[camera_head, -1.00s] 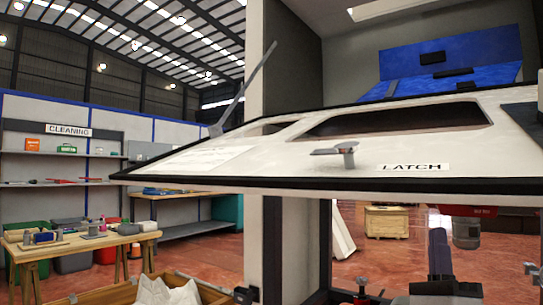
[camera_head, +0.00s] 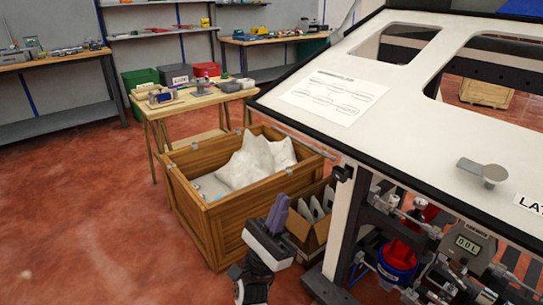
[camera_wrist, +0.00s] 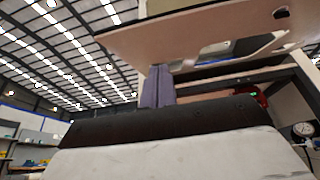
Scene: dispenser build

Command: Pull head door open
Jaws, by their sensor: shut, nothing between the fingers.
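The head door (camera_head: 400,120) is a white panel with black edging and window cutouts. It is swung out from the machine and slopes down towards me in the head view. A grey latch handle (camera_head: 484,172) sits on it beside a "LATCH" label (camera_head: 532,205). The door's underside (camera_wrist: 200,32) shows overhead in the wrist view. My gripper (camera_head: 278,208) is shut and empty, in front of the machine, below and left of the door's lower edge. Its purple-grey fingers (camera_wrist: 157,88) point up beneath the door in the wrist view, apart from it. The door's hinge is not in view.
A wooden crate (camera_head: 232,218) with white bags stands left of my gripper, with a small cardboard box (camera_head: 306,226) beside it. A wooden table (camera_head: 160,112) stands behind. The red floor at left is clear.

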